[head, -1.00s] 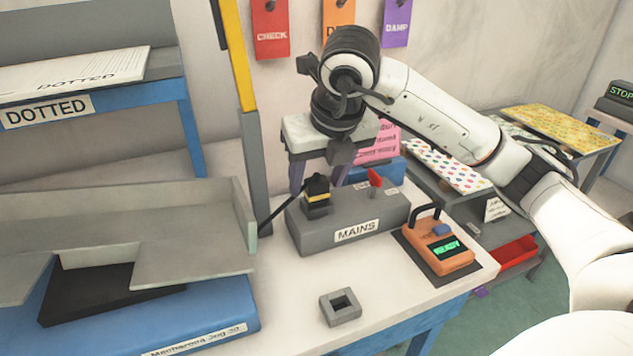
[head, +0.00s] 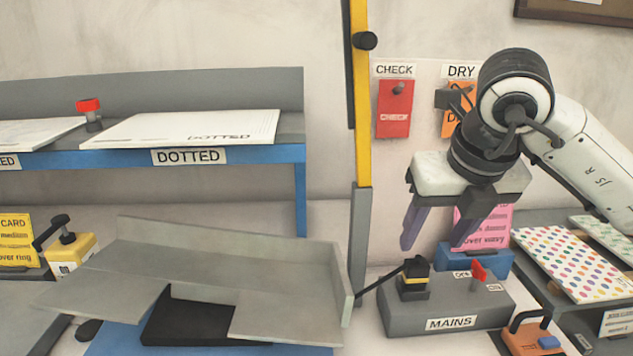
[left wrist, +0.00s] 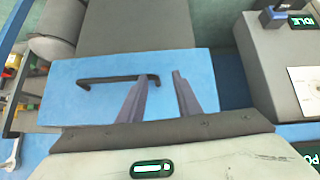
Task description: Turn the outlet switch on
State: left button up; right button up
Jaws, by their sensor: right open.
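The grey outlet box marked MAINS (head: 405,318) stands on the bench in the head view. A black plug with a yellow band (head: 415,275) stands on the box's left part, with a cable running left. My right gripper (head: 438,243) is open and empty, fingers pointing down, above and apart from the box.
An orange device (head: 525,338) sits right of the box. A pink card (head: 490,226) and a blue block stand behind it. A yellow post (head: 361,100) rises at its left. A grey angled tray (head: 220,265) fills the bench's left. Red and orange tags hang on the wall.

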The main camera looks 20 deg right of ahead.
aim_at(477, 274)
jog(key=k, duration=1)
